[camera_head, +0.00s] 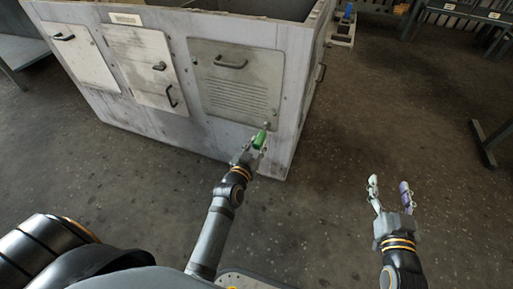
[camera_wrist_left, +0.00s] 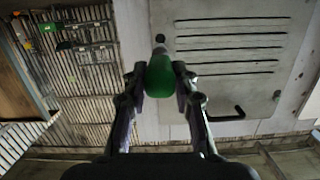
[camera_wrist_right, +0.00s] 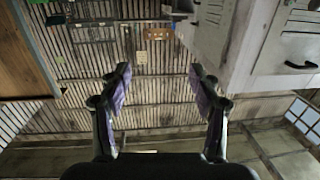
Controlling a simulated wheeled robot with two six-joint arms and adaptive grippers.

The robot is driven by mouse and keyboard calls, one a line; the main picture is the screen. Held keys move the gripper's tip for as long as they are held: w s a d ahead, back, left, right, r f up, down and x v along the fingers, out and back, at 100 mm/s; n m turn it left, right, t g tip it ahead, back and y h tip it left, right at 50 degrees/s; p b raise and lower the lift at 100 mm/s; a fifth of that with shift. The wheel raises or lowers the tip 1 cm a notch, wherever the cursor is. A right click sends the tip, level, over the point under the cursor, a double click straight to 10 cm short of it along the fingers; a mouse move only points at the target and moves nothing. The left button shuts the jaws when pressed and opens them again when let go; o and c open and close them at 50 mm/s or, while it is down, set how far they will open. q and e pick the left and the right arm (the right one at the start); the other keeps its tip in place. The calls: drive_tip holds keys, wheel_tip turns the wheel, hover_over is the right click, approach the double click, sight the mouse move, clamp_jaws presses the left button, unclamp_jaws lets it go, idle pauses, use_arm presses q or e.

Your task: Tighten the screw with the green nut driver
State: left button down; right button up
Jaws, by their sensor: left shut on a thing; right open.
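My left gripper (camera_head: 253,147) is shut on the green nut driver (camera_head: 260,139), just in front of the lower right part of the housing. In the left wrist view the driver's green handle (camera_wrist_left: 160,76) sits between both fingers, and its grey tip points at the housing near a dark round screw (camera_wrist_left: 160,38). I cannot tell whether the tip touches the screw. The blower housing (camera_head: 291,93) is a worn grey-white metal box with panels. My right gripper (camera_head: 389,193) is open and empty over bare floor, right of the housing; its fingers also show apart in the right wrist view (camera_wrist_right: 160,85).
The louvred panel (camera_head: 237,84) with a dark handle lies just above the driver. Other panels with handles (camera_head: 144,66) are further left. A dark metal stand (camera_head: 489,141) is at the right edge. The floor (camera_head: 340,180) between housing and stand is clear.

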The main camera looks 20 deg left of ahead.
sight(263, 133)
use_arm(q)
drive_tip(key=w+b, duration=0.1)
drive_tip(key=w, duration=0.2)
drive_tip(key=shift+w, duration=0.95)
use_arm(e)
wheel_tip(263, 133, up, 8)
drive_tip(key=t, duration=0.3)
drive_tip(key=shift+w+t, duration=0.2)
drive_tip(key=shift+t, duration=0.2)
use_arm(q)
drive_tip(key=shift+w+p, duration=0.2)
drive_tip(key=shift+p, duration=0.15)
drive_tip(key=shift+w, duration=0.1)
use_arm(e)
wheel_tip(263, 133, down, 6)
drive_tip(key=g, duration=0.2)
drive_tip(key=shift+g, duration=0.4)
use_arm(q)
drive_tip(key=shift+p, duration=0.4)
use_arm(e)
drive_tip(key=shift+s+f+g, duration=0.2)
drive_tip(key=shift+f+g, duration=0.25)
drive_tip(key=shift+f, duration=0.45)
drive_tip(key=shift+s+f+g, duration=0.25)
drive_tip(key=shift+f+g, duration=0.15)
drive_tip(key=shift+f, duration=0.55)
drive_tip(key=shift+s+f+g, duration=0.2)
drive_tip(key=shift+f+g, duration=0.25)
drive_tip(key=shift+f, duration=0.45)
